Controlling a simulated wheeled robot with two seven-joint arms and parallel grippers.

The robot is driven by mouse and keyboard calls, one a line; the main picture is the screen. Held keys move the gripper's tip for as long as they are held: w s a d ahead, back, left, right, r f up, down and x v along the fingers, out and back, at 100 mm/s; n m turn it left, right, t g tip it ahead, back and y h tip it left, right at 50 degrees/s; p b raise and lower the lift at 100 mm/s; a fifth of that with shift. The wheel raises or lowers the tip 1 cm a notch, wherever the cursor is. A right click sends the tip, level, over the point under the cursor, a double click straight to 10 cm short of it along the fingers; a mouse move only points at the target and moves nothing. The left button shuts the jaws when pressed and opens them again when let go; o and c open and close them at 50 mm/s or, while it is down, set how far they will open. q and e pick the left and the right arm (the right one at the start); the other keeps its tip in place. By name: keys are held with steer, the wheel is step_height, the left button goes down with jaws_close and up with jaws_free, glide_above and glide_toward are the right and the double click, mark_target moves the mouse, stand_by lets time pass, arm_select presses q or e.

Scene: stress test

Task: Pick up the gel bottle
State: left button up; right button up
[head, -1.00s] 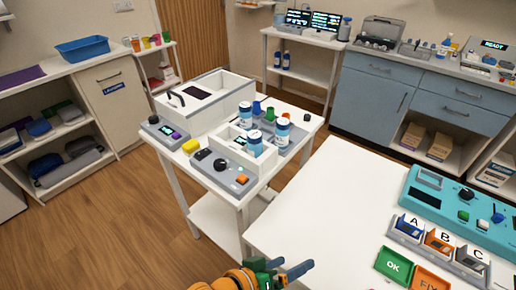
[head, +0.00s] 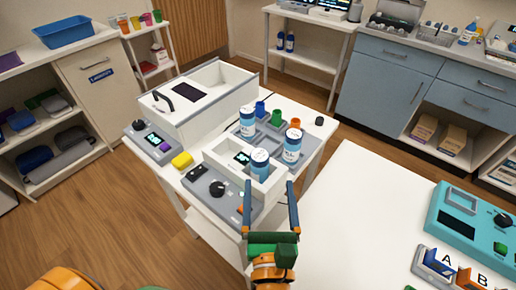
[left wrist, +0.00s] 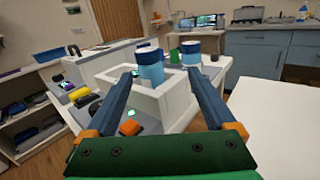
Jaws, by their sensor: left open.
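Three white-and-blue bottles stand upright on the small white cart. One bottle (head: 260,166) stands in the white open box (head: 222,152), nearest my gripper. Another bottle (head: 292,146) stands just behind it to the right, and a third (head: 247,121) farther back. I cannot read which label says gel. My left gripper (head: 269,186) is open and empty, its fingers pointing at the box just short of the nearest bottle. In the left wrist view, that bottle (left wrist: 151,70) shows beyond and between the open fingers (left wrist: 160,80). My right gripper is out of view.
The cart also holds a sink-like basin (head: 205,100), a grey device with a knob (head: 217,189), a yellow block (head: 182,160) and small coloured cups (head: 277,118). A white table (head: 350,220) with a teal panel (head: 470,222) stands at right, its near-left part clear.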

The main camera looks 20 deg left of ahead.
mark_target(260, 174)
arm_select(q)
steer(key=shift+w+a+f+n+g+y, duration=0.3)
steer(key=shift+a+f+n+g+y, duration=0.1)
steer(key=shift+a+f+n+g, duration=0.15)
steer(key=shift+w+a+r+p, duration=0.15)
steer(key=shift+w+p, duration=0.15)
steer(key=shift+p, duration=0.25)
steer(key=shift+w+a+r+p, duration=0.15)
steer(key=shift+w+a+p, duration=0.4)
steer(key=shift+w+p, duration=0.3)
steer(key=shift+w+a+f+p, duration=0.2)
steer(key=shift+w+a, duration=0.1)
steer(key=shift+w, duration=0.25)
steer(key=shift+w+a+f+p, duration=0.2)
steer(key=shift+w+a, duration=0.1)
steer(key=shift+w, duration=0.25)
steer(key=shift+w+a+f, duration=0.1)
steer(key=shift+w+f, duration=0.05)
steer(key=shift+w, duration=0.15)
steer(key=shift+s, duration=0.2)
steer(key=c, duration=0.9)
jaws_close()
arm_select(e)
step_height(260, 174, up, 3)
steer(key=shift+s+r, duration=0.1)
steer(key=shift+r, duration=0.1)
